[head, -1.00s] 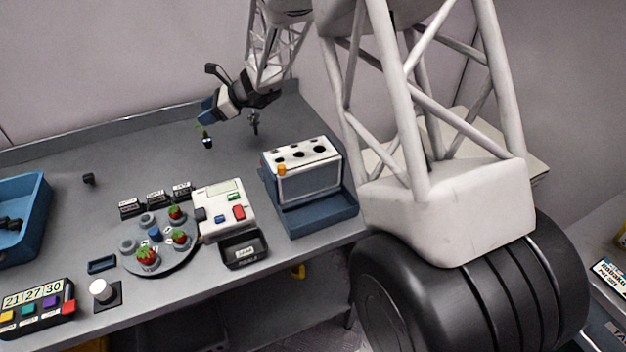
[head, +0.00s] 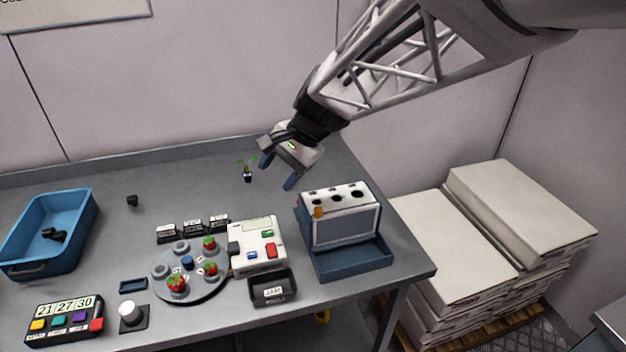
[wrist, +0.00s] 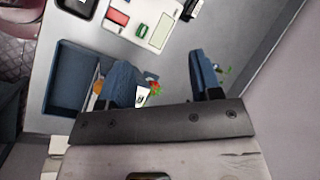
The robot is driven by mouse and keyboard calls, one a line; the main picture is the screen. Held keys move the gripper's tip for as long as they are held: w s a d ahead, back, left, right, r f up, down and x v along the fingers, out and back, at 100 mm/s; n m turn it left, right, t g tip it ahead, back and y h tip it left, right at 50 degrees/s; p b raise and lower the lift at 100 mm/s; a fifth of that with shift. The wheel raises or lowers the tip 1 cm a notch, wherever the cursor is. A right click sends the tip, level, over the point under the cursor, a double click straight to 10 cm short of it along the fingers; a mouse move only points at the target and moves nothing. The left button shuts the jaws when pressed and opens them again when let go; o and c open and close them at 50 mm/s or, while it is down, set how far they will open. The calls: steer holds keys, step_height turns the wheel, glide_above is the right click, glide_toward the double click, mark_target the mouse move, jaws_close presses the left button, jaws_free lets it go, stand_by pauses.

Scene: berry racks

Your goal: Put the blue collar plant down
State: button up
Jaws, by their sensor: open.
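A small plant (head: 247,174) with green leaves and a dark pot stands upright on the back of the bench in the head view. Its collar is too small to judge, though the pot looks bluish. My gripper (head: 278,172) is open just right of the plant, with a gap between them. In the wrist view my gripper (wrist: 165,75) shows its two blue fingers spread apart. Green leaves (wrist: 223,70) show beside the right finger. A red and green bit (wrist: 152,82) shows by the left finger; I cannot tell what it belongs to.
A white-topped rack (head: 342,222) with dark holes stands in a blue tray (head: 350,262) at right. A round turntable (head: 205,289) holds strawberry plants, next to a white scale (head: 258,258). A blue bin (head: 75,215) is at left. The back of the bench is mostly clear.

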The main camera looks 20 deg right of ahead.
steer(key=s+d+n+h, duration=0.3)
steer(key=s+d+n, duration=0.1)
steer(key=s, duration=0.6)
steer(key=s+d+n+t+h, duration=0.1)
steer(key=s+d+n+h, duration=0.2)
steer(key=s, duration=0.8)
steer(key=shift+s+d+n, duration=0.3)
steer(key=shift+d+n, duration=0.2)
steer(key=shift+n, duration=0.4)
steer(key=shift+r, duration=0.1)
